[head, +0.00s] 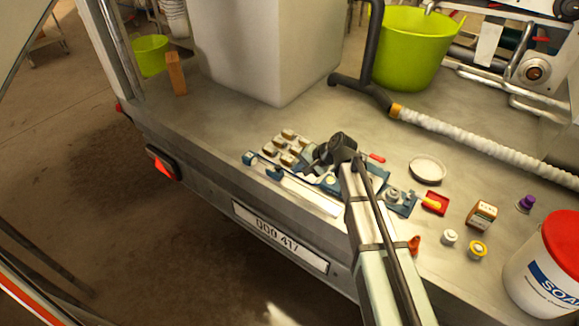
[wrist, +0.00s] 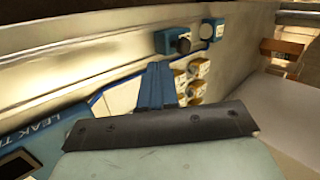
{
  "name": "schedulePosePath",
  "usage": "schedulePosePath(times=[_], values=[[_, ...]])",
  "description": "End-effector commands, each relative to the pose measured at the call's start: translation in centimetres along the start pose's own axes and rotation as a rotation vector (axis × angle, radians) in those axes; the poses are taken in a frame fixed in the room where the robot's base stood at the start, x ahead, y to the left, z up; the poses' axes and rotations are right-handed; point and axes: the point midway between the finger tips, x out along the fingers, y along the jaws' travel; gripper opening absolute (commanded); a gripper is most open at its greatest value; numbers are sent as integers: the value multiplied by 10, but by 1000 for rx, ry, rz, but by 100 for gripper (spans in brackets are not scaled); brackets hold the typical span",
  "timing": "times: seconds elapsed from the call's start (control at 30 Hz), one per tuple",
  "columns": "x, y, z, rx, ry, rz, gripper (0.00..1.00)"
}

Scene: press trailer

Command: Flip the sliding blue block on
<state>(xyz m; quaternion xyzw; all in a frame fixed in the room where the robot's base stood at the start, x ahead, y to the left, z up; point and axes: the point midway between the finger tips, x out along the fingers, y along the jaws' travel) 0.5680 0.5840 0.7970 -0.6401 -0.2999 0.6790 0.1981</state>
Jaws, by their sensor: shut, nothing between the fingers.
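A control panel lies on the metal trailer deck. A small blue block (head: 249,158) sits at its far left end, with a second blue block (head: 275,173) close by. In the wrist view a blue block with a dark round knob (wrist: 174,41) is ahead of my fingers, with another blue piece with a pale knob (wrist: 211,29) beyond it. I cannot tell for sure which one slides. My gripper (wrist: 158,68) is shut and empty, its two blue fingers side by side over the panel. In the head view my gripper (head: 314,168) hides part of the panel's middle.
Several tan-topped switches (head: 288,145) stand in rows beside the blue blocks. A white bin (head: 265,50) stands behind, with a green tub (head: 412,45) at the back. A red-lidded bucket (head: 545,268) and small bottles stand at the right. The deck's front edge is close to the panel.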

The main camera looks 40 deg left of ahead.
Motion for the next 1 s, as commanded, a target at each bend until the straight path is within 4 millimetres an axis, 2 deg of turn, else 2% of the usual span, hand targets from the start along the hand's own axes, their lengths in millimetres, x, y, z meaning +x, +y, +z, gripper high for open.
schedulePosePath(times=[0.03, 0.2, 0.4, 0.63, 1.0], values=[[-13, -1, 1, -1, 3, -2, 0], [-46, -2, 1, -1, 3, -2, 0], [-75, -2, 0, -1, 2, -1, 0], [-91, -2, 0, -1, 1, -1, 0], [-92, -2, 0, -1, 0, -1, 0]])
